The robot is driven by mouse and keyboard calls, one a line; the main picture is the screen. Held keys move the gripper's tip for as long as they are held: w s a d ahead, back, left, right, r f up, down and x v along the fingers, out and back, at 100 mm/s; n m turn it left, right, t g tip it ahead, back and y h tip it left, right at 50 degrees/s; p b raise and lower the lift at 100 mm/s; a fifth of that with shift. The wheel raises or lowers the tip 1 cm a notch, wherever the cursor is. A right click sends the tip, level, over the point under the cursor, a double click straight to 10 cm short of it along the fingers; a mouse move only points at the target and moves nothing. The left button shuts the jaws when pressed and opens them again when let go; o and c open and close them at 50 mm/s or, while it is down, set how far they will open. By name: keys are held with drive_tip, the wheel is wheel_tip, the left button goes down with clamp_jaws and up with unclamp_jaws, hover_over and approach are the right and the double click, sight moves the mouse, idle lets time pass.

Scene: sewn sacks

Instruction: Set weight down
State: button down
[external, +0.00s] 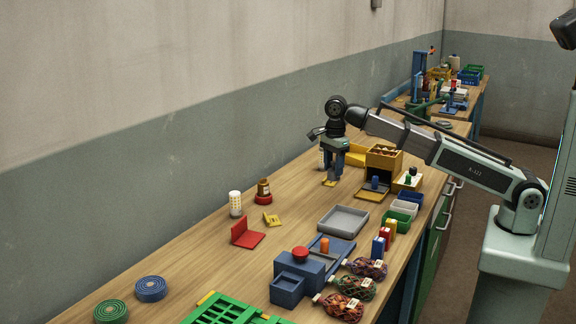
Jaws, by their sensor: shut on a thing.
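My gripper (333,173) points down over the far-middle part of the bench, left of the wooden box. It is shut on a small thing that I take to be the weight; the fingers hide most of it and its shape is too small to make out. A small yellow piece (329,183) shows just below the fingertips at bench level. I cannot tell whether the held thing touches it or the bench.
A wooden box (384,158) with a yellow tray stands right of my gripper, and a white cylinder stands close on its left. A brown jar (263,188) on a red base, a red stand (246,235) and a grey tray (343,220) stand nearer. Bare wood lies between.

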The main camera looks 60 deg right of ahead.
drive_tip(key=shift+a+r, duration=0.15)
drive_tip(key=shift+a, duration=0.05)
drive_tip(key=s+a+n, duration=0.3)
drive_tip(key=a+n, duration=0.3)
drive_tip(key=a, duration=3.5)
drive_tip(key=w+a+n, duration=0.1)
drive_tip(key=w+a, duration=0.4)
drive_tip(key=shift+d+f, duration=0.2)
drive_tip(key=shift+f, duration=4.65)
drive_tip(key=shift+s+f, duration=0.1)
drive_tip(key=shift+f, duration=0.05)
drive_tip(key=c, duration=0.5)
unclamp_jaws()
